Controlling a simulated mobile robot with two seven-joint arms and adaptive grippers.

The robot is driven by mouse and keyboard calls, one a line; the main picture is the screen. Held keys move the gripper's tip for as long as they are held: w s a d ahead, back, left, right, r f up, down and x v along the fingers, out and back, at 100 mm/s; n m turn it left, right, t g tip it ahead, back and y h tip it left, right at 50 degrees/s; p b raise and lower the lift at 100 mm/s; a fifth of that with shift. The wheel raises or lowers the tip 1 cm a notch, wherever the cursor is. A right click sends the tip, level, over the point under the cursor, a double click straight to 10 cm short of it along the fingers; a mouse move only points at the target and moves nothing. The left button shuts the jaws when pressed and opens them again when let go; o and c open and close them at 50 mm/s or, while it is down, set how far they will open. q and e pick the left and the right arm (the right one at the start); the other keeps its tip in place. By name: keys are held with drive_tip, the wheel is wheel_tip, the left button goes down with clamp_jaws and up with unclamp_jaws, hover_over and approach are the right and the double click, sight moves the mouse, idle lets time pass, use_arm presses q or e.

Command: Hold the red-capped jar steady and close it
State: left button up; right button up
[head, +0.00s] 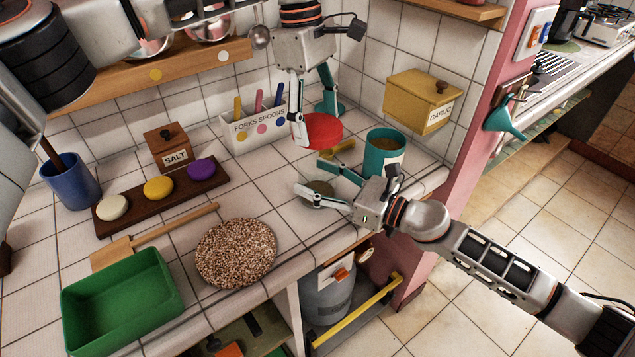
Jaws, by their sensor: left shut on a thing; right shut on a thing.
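My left gripper (317,122) comes down from the top and is shut on the round red cap (326,133), holding it above the counter. My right gripper (326,186) reaches in from the right, low over the counter, and is shut on the jar (318,188). The jar shows from above as a small round grey-green shape between its fingers, its sides mostly hidden. The cap is apart from the jar, behind it in the picture.
A teal mug (386,148) stands close behind my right gripper, with a small yellow item (342,150) nearby. A forks-and-spoons holder (255,128) is left of the cap. A speckled round mat (236,252) and green tray (120,305) lie front left. The counter's front edge is close.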

sight(318, 152)
use_arm(q)
drive_tip(key=shift+f, duration=2.5)
drive_tip(key=shift+f, duration=0.9)
drive_tip(key=shift+f, duration=0.6)
use_arm(e)
clamp_jaws()
use_arm(q)
drive_tip(key=m, duration=0.4)
drive_tip(key=shift+m+y, duration=0.3)
drive_tip(key=m, duration=0.5)
drive_tip(key=shift+d+m+g+y, duration=0.1)
drive_tip(key=shift+m+g+y, duration=0.2)
drive_tip(key=shift+g+y, duration=0.1)
drive_tip(key=o, duration=0.8)
